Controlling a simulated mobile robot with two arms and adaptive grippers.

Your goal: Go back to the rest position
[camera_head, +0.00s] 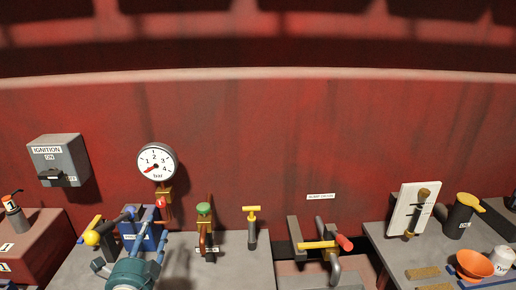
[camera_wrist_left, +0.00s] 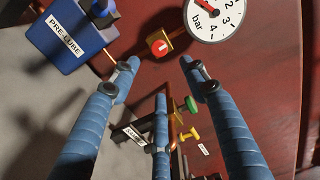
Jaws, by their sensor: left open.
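My left gripper (camera_head: 147,228) is at the lower left of the head view, in front of the blue pre-lube box (camera_head: 152,240). Its blue fingers are spread. In the left wrist view the gripper (camera_wrist_left: 158,70) is open, with nothing between its fingers. The pre-lube box (camera_wrist_left: 72,32) is at the upper left there, beyond the fingers. A red knob on a brass fitting (camera_wrist_left: 160,45) shows between and beyond the fingertips. My right gripper is in neither view.
A pressure gauge (camera_head: 157,161) and an ignition box (camera_head: 59,160) are on the red wall. A green-topped valve (camera_head: 204,209), a yellow T-handle (camera_head: 252,212) and a red-tipped yellow lever (camera_head: 320,244) stand to the right. An orange funnel (camera_head: 474,264) sits on the right bench.

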